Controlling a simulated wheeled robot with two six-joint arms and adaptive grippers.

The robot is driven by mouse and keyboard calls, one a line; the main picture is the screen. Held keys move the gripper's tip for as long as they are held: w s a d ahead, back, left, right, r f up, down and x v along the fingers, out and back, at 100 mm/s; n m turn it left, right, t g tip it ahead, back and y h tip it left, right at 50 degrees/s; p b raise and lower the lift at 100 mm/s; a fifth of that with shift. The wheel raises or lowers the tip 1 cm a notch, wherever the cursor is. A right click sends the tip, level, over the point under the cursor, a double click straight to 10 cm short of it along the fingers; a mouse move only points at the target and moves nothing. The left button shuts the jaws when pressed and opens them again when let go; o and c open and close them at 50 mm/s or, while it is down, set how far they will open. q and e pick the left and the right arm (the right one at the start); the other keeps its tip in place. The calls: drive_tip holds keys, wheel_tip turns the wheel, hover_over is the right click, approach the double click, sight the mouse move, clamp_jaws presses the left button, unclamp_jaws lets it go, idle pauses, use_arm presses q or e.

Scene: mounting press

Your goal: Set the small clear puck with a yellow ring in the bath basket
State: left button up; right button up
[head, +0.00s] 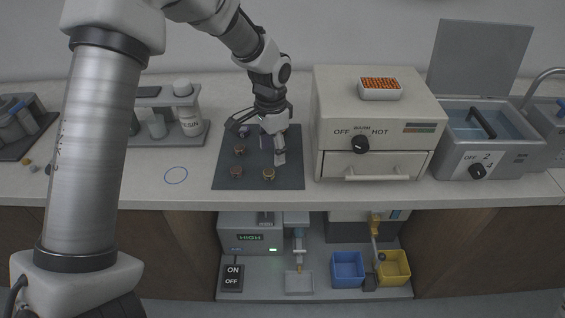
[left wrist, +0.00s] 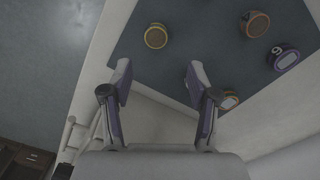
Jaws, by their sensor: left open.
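Several round pucks lie on a dark mat (head: 222,183). In the left wrist view, a small pale-topped puck with a yellow ring (left wrist: 229,100) sits by the mat's edge, partly behind a finger; it looks like the clear one. In the head view my gripper seems to hide it. My left gripper (head: 260,142) is open and empty above the mat; its spread fingers also show in the left wrist view (left wrist: 158,85). The bath (head: 462,152) stands far right with its lid raised. A dark handle (head: 482,122) shows over its blue water; the basket itself is unclear. My right gripper is out of view.
A white oven (head: 330,135) with a drawer stands between mat and bath, with a tray of orange pieces (head: 380,90) on top. A bottle rack (head: 165,135) stands left of the mat. A blue bin (head: 347,270) and a yellow bin (head: 395,267) sit on the lower shelf.

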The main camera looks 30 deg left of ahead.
sight(268, 172)
use_arm(q)
drive_tip(key=s, duration=0.1)
drive_tip(key=s+f, duration=0.1)
drive_tip(key=shift+s, duration=0.35)
drive_tip(key=shift+s+a+f+p, duration=0.15)
drive_tip(key=shift+f+p, duration=0.2)
drive_tip(key=shift+f, duration=0.45)
drive_tip(key=f, duration=0.1)
drive_tip(key=w+f, duration=0.1)
drive_tip(key=f, duration=0.1)
drive_tip(key=shift+w+f, duration=0.3)
drive_tip(key=shift+s+r, duration=0.25)
drive_tip(key=shift+s, duration=0.05)
drive_tip(key=shift+c, duration=1.4)
drive_tip(key=shift+s, duration=0.1)
drive_tip(key=c, duration=0.6)
drive_tip(key=shift+c, duration=1.2)
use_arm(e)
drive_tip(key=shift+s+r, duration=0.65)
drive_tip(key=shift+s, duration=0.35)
